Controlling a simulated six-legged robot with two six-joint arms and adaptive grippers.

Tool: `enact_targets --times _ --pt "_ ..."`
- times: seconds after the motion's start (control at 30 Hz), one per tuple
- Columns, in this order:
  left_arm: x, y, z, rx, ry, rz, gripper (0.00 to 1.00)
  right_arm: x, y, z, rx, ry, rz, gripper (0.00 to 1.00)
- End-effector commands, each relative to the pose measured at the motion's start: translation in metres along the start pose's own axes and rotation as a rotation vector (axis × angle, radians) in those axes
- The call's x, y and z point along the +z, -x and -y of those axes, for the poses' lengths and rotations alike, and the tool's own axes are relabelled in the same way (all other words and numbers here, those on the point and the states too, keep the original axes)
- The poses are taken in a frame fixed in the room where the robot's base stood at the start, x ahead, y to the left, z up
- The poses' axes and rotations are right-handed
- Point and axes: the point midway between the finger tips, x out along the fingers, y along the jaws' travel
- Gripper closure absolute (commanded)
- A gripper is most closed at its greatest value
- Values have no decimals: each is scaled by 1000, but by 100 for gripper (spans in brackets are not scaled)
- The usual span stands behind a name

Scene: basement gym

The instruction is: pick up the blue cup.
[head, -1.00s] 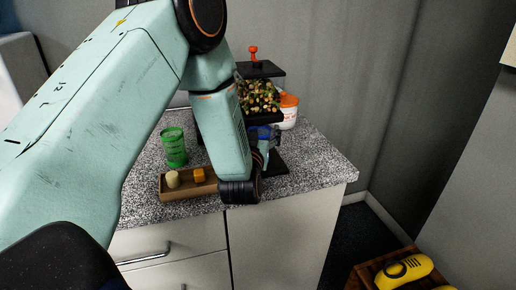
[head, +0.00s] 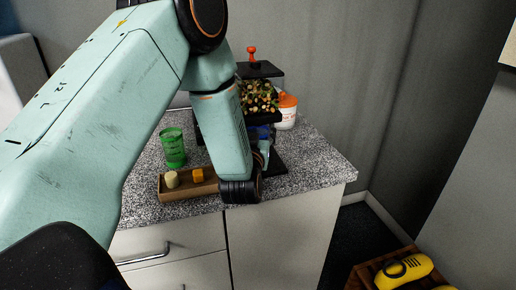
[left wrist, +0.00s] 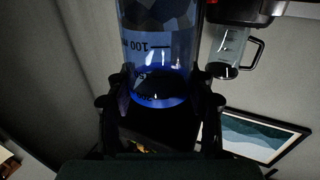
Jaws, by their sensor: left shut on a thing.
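The blue cup (left wrist: 158,75) is clear, tinted blue, with volume marks such as "100" that appear upside down in the left wrist view. My left gripper (left wrist: 160,102) is shut on it, with a dark finger on each side. In the head view, only a small part of the blue cup (head: 264,131) shows beside my left forearm, under the dispenser's dark shelf. My left gripper (head: 264,156) is mostly hidden there behind my own wrist. I cannot tell whether the cup touches the dispenser's base. My right gripper is not in view.
The black dispenser (head: 260,69) holds nut-like pieces. A green cup (head: 173,148) and a wooden tray (head: 190,188) with two small pieces are left. The speckled counter's (head: 315,160) right side is clear.

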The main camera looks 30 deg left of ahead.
Motion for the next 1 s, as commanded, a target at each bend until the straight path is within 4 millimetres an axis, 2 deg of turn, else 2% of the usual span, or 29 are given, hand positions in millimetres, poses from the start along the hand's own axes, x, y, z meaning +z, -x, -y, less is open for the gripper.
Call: enact_targets --times 0.1,0.33,0.47,1.0 --pt "0 0 0 0 0 -2 92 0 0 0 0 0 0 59" --pt "-2 0 0 0 0 -2 92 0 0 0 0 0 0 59" --pt "-9 0 0 0 1 -3 92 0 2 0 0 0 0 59" --pt "-7 59 -29 4 -4 -2 92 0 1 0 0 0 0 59"
